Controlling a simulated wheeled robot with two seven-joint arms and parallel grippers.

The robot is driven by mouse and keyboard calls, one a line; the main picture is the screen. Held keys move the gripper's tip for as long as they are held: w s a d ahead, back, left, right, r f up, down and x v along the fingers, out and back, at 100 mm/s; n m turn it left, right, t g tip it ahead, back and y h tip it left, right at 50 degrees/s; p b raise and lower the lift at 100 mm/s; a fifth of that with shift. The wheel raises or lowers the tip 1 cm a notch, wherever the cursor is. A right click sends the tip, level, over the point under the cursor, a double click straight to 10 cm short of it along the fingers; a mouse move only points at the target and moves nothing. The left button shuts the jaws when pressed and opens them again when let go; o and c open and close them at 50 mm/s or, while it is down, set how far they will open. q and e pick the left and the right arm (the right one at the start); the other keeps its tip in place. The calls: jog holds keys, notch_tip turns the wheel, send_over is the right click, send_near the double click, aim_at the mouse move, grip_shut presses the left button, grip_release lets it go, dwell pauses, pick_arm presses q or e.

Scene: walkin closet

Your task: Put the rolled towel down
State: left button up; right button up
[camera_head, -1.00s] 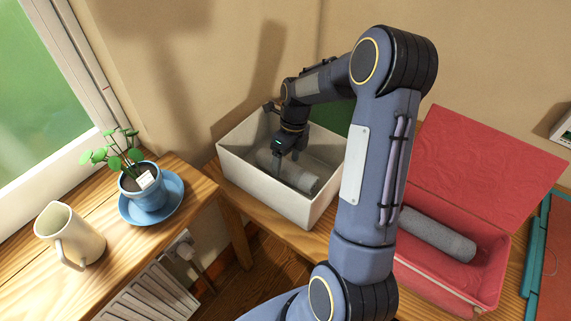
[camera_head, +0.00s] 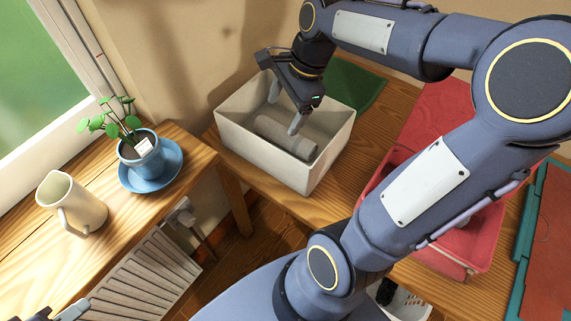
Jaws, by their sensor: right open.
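The grey rolled towel (camera_head: 285,137) lies on the floor of the white open box (camera_head: 262,162) on the wooden bench. My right gripper (camera_head: 285,108) is open and empty, over the box and above the towel. Its two fingers are spread apart, with the tips apart from the towel as far as I can see. A small part of what looks like my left gripper (camera_head: 68,311) shows at the bottom left edge; its fingers cannot be made out.
A red open box (camera_head: 455,258) stands at right, largely behind my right arm. A green sheet (camera_head: 352,84) lies behind the white box. A potted plant (camera_head: 141,158) on a blue saucer and a cream pitcher (camera_head: 72,205) stand on the left counter. A radiator (camera_head: 152,278) is below.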

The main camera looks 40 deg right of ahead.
jog(key=s+a+f+n+t, duration=0.1)
jog(key=s+a+n+t, duration=0.2)
jog(key=s+a+n, duration=0.6)
jog(key=s+n, duration=0.3)
jog(key=n, duration=0.6)
jog(key=shift+a+f+y, duration=0.25)
jog(key=shift+f+y, duration=0.05)
jog(key=shift+f, duration=0.1)
jog(key=shift+c, duration=0.5)
